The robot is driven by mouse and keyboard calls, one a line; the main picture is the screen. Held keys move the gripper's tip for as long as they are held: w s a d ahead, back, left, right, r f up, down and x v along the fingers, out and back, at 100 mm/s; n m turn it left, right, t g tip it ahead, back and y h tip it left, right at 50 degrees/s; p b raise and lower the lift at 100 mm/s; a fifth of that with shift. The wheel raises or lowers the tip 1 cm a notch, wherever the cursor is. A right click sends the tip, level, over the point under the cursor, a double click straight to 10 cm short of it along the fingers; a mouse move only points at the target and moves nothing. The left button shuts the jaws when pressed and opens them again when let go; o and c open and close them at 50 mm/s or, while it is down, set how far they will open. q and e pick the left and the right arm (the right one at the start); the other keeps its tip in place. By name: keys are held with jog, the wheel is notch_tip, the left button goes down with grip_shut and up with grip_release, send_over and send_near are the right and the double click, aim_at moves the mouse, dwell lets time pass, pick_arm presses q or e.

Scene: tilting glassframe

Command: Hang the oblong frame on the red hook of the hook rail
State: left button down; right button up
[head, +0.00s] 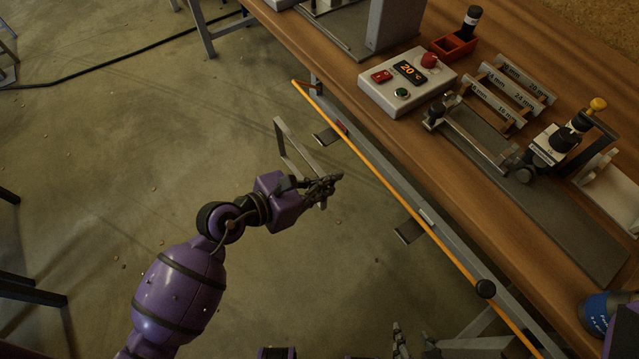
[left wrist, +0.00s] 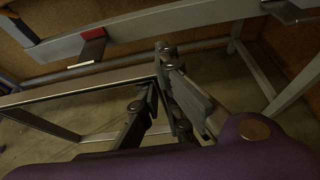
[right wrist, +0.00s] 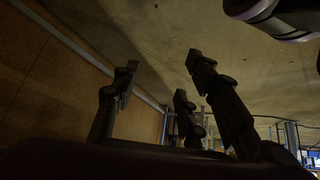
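The oblong frame (head: 278,137) is a thin grey open rectangle, held tilted in the air in front of the bench. My left gripper (head: 324,187) is shut on one end of it; in the left wrist view the fingers (left wrist: 158,92) close around a corner of the frame (left wrist: 80,85). The red hook (head: 342,128) is a dark plate with a red mark on the hook rail (head: 375,172). It lies beyond the frame, which is apart from it, and shows in the left wrist view (left wrist: 92,34). My right gripper (right wrist: 165,100) is empty, fingers spread, low in the head view (head: 402,342).
A second dark hook (head: 408,231) with a pale mark is nearer on the rail. An orange cable or strip (head: 390,193) runs along the rail. The bench (head: 480,190) carries a control box (head: 405,82) and tools.

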pick_arm(q)
jog(key=w+d+f+b, duration=0.1)
jog(key=w+d, duration=0.3)
jog(key=d, duration=0.2)
jog(key=shift+w+d, duration=0.2)
jog(key=shift+w, duration=0.05)
dwell(0.6)
jog(key=shift+f, duration=0.2)
dwell(0.4)
jog(key=c, duration=1.9)
grip_release()
jog(key=shift+o, duration=0.2)
jog(key=shift+d, duration=0.15)
jog(key=shift+w, duration=0.1)
